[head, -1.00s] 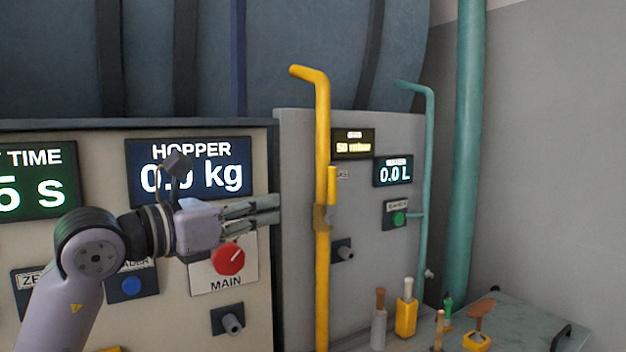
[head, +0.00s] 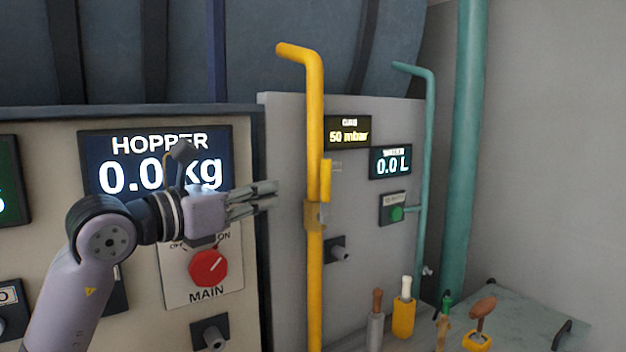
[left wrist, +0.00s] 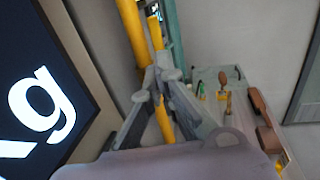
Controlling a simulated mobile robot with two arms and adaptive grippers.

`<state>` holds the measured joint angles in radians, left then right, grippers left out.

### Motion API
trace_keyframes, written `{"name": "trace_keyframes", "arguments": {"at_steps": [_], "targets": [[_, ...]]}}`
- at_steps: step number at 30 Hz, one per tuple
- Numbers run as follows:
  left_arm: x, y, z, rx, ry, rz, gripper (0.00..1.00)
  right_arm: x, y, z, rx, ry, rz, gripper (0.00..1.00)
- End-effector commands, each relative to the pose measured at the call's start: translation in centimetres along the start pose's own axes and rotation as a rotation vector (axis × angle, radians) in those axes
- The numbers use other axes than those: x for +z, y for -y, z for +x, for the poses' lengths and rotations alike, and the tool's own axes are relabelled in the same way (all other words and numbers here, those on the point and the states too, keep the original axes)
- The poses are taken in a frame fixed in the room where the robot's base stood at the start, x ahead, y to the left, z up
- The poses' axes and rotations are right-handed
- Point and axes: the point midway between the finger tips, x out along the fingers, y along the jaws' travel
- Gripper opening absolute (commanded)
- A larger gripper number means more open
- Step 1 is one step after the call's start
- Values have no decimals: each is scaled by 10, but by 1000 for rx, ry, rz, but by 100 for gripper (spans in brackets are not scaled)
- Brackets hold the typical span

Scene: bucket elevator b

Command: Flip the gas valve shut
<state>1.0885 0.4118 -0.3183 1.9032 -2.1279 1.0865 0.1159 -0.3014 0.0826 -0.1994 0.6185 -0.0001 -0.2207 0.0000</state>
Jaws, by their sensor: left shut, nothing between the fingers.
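The gas valve is on a yellow pipe (head: 314,275) that runs upright in front of the grey panel. Its yellow lever (head: 326,180) stands upright, parallel to the pipe, above a brownish valve body (head: 315,214). My left gripper (head: 272,194) is shut and empty. In the head view its fingertips point right, to the left of the pipe near valve height, with a visible gap. In the left wrist view the fingertips (left wrist: 166,76) overlap the view of the yellow pipe (left wrist: 131,22) and lever (left wrist: 155,32). My right gripper is not in view.
A red MAIN knob (head: 208,268) is below my left gripper. The gas display (head: 348,133) reads 50 mbar. A teal pipe (head: 429,150) and green button (head: 397,214) are right of the valve. Several handled tools stand on a bench (head: 520,315) at lower right.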

Motion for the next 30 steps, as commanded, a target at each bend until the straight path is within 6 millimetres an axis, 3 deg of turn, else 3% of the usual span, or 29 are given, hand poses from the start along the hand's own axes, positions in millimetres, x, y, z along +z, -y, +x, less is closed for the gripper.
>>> {"name": "trace_keyframes", "arguments": {"at_steps": [9, 15, 21, 30], "targets": [[4, 1, 70, -2, -1, -4, 0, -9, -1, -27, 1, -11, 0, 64], [3, 0, 99, 0, 0, -2, 0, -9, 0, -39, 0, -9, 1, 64], [0, 0, 111, 0, -1, 0, 0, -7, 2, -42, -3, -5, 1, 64], [0, 0, 111, 0, 0, 0, 0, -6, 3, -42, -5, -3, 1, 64]]}}
